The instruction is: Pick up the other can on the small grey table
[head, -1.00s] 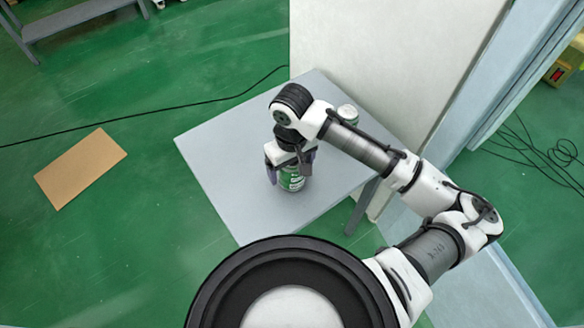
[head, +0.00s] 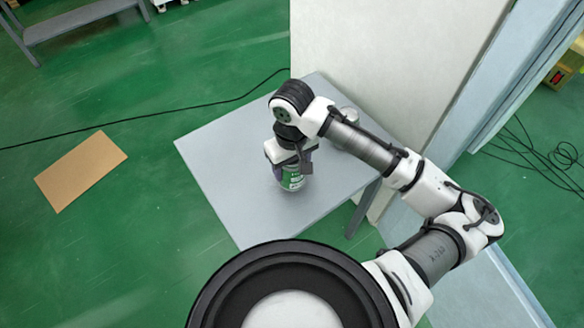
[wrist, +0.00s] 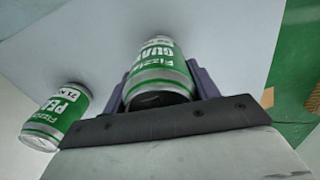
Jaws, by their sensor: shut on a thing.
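The small grey table (head: 225,160) stands in the middle of the head view. My gripper (head: 290,168) is over its middle, pointing down, with its purple fingers shut on a green and white can (head: 292,182). In the wrist view this guava can (wrist: 160,65) sits between the two fingers, its label reading "GUAVA". It is upright, at or very near the table top; I cannot tell whether it touches. A second green and white can (wrist: 58,115), its label starting "PEA", stands apart to the left in the wrist view. In the head view this can (head: 349,115) is partly hidden behind my arm.
A pale wall panel (head: 390,60) rises right behind the table. A brown cardboard sheet (head: 80,170) and a black cable (head: 150,116) lie on the green floor to the left. The table's left part is bare.

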